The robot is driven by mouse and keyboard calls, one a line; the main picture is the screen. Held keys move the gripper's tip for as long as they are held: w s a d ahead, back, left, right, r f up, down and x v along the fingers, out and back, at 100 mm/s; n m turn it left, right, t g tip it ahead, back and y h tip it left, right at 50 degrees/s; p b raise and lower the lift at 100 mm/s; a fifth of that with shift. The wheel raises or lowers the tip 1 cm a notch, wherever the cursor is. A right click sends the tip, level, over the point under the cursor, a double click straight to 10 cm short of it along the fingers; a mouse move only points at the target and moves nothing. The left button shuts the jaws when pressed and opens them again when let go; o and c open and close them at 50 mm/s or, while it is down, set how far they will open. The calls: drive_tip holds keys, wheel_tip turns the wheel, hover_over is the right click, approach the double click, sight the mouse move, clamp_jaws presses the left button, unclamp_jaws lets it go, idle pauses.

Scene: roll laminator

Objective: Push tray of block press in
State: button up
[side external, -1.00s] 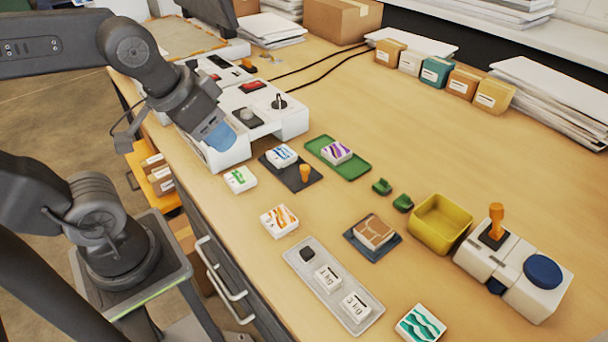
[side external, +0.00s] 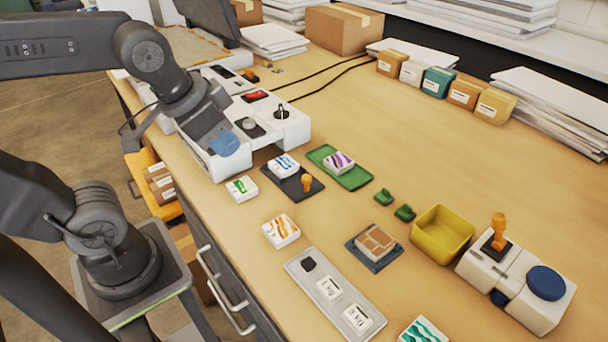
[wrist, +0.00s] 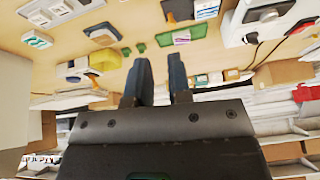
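The block press appears to be the white machine (side external: 290,128) with a small black lever, a grey knob and an opening on its front. A dark flat tray (side external: 312,188) with an orange knob (side external: 306,183) lies out in front of it, bearing a white and blue block (side external: 283,166). The tray also shows at the top of the wrist view (wrist: 172,15). My gripper (side external: 225,145) is above the machine's front left part, apart from the tray. In the wrist view its two dark fingers (wrist: 160,62) stand apart with nothing between them.
A green tray (side external: 362,180) with a purple-striped block lies just right of the dark tray. A green-marked block (side external: 242,189) lies to its left. Small green pieces (side external: 404,212), a yellow bin (side external: 441,232) and a second white device (side external: 536,310) stand farther right. Bare tabletop lies between.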

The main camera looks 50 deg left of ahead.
drive_tip(key=w+m+g, duration=0.1)
drive_tip(key=w, duration=0.1)
drive_tip(key=w+d+m, duration=0.1)
drive_tip(key=w+m, duration=0.1)
drive_tip(key=w+d+m+g, duration=0.1)
drive_tip(key=w+m, duration=0.1)
drive_tip(key=shift+w+r+g+y, duration=0.3)
drive_tip(key=shift+w+r+y, duration=0.05)
drive_tip(key=shift+r+y, duration=0.05)
clamp_jaws()
drive_tip(key=w+d+f+m+g+y, duration=0.2)
drive_tip(key=w+d+f+m, duration=0.2)
drive_tip(key=w+m, duration=0.15)
drive_tip(key=w+d+f+m+g+y, duration=0.1)
drive_tip(key=w+d+f+m+y, duration=0.1)
drive_tip(key=w+d+f+m, duration=0.4)
drive_tip(key=shift+n, duration=0.65)
drive_tip(key=a+f, duration=0.2)
drive_tip(key=f, duration=0.1)
drive_tip(key=a+f, duration=0.3)
drive_tip(key=shift+w+a+f, duration=0.2)
drive_tip(key=shift+a+f, duration=0.1)
drive_tip(key=a, duration=0.3)
drive_tip(key=shift+s+a+f, duration=0.1)
drive_tip(key=shift+s+f, duration=0.1)
drive_tip(key=shift+f, duration=0.1)
drive_tip(key=shift+s+a, duration=0.1)
drive_tip(key=shift+a, duration=0.45)
